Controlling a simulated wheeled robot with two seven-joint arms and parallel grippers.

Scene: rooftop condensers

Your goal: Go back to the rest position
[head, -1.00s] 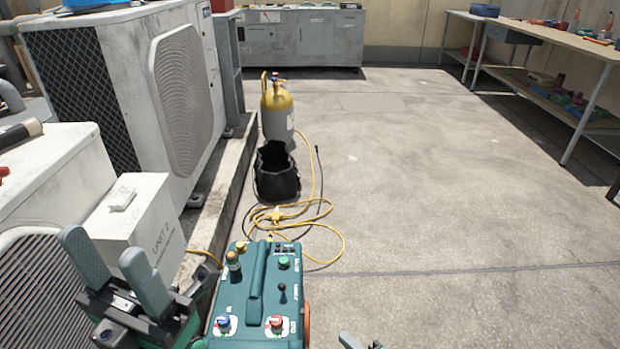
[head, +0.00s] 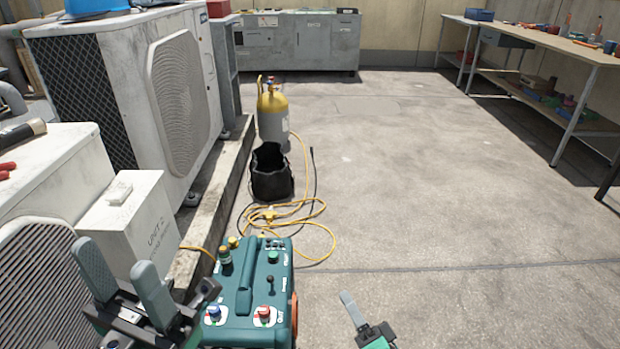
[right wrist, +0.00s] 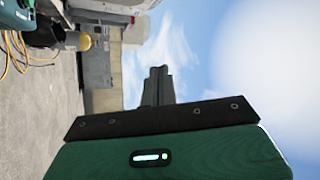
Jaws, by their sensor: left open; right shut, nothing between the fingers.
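My left gripper (head: 124,274) is at the lower left in the head view, in front of the white box marked as a unit (head: 137,225). Its two grey fingers stand apart with nothing between them. My right gripper (head: 350,304) is at the bottom centre in the head view, over bare floor to the right of the teal machine (head: 249,300). Its fingers are together and hold nothing. In the right wrist view the shut fingers (right wrist: 158,84) stand against the sky, touching nothing.
Condenser units (head: 165,100) line the left. A yellow-topped cylinder (head: 272,118), a black bag (head: 271,175) and a tangled yellow hose (head: 318,236) are on the floor ahead. A workbench (head: 540,45) stands at the right. The floor at centre right is clear.

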